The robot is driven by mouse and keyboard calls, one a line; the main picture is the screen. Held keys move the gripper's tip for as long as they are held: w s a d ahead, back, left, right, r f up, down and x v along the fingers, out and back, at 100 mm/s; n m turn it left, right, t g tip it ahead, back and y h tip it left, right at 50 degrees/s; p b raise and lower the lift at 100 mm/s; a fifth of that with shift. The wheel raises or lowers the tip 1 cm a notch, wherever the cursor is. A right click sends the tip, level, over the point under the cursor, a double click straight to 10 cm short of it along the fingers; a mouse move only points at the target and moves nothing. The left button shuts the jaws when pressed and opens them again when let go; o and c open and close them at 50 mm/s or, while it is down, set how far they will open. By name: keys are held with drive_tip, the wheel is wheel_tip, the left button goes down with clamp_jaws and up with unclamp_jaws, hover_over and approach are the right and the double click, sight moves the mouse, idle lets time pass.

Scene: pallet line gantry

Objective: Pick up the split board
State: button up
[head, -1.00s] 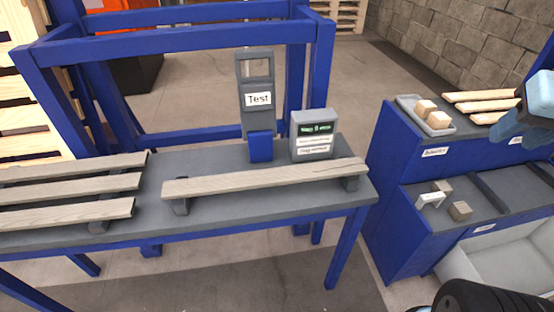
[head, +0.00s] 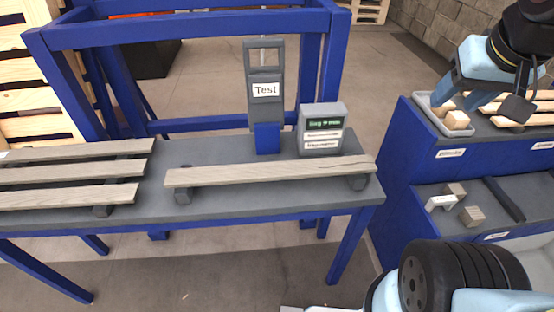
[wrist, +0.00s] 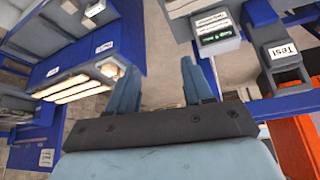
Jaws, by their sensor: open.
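A long grey-brown board (head: 270,171) lies across two dark supports on the grey-topped table (head: 220,204). More weathered boards (head: 70,175) lie side by side on dark bearers at the table's left end. I cannot make out a split in any of them. My gripper (head: 460,104) is at the upper right, above the blue shelf unit and well away from the boards on the table. It is open and nothing shows between its fingers (wrist: 160,85) in the wrist view.
A grey Test stand (head: 263,112) and a display box (head: 321,130) stand behind the long board. Blue gantry posts (head: 325,60) rise behind the table. The blue shelf unit (head: 405,150) holds a tray with wooden blocks (head: 457,120), pale boards (head: 520,120) and small parts.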

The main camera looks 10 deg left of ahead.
drive_tip(key=shift+o, duration=0.7)
drive_tip(key=shift+w+a, duration=0.2)
drive_tip(key=shift+w, duration=0.1)
drive_tip(key=o, duration=0.6)
drive_tip(key=w+a+m, duration=0.1)
drive_tip(key=w+a, duration=0.1)
drive_tip(key=w+a+f+m+g, duration=0.1)
drive_tip(key=w+a, duration=0.1)
drive_tip(key=w+a+f+m+y, duration=0.1)
drive_tip(key=a+m, duration=0.1)
drive_tip(key=shift+w+a+g, duration=0.2)
drive_tip(key=shift+w+g, duration=0.2)
drive_tip(key=w+a+f+m, duration=0.1)
drive_tip(key=a, duration=0.1)
drive_tip(key=w+a+f+m+g, duration=0.1)
drive_tip(key=a, duration=0.1)
drive_tip(key=w+a+f+m, duration=0.1)
drive_tip(key=a, duration=0.1)
drive_tip(key=shift+w+a+f+y, duration=0.15)
drive_tip(key=shift+w+a+y, duration=0.15)
drive_tip(key=shift+w+a, duration=0.1)
drive_tip(key=m+g+h, duration=0.2)
drive_tip(key=m+g, duration=0.1)
drive_tip(key=m, duration=0.5)
hover_over(273, 168)
drive_tip(key=f, duration=2)
drive_tip(key=shift+w+a+f, duration=0.1)
drive_tip(key=shift+a, duration=0.1)
drive_tip(key=shift+d+f, duration=0.15)
drive_tip(key=shift+f, duration=2.8)
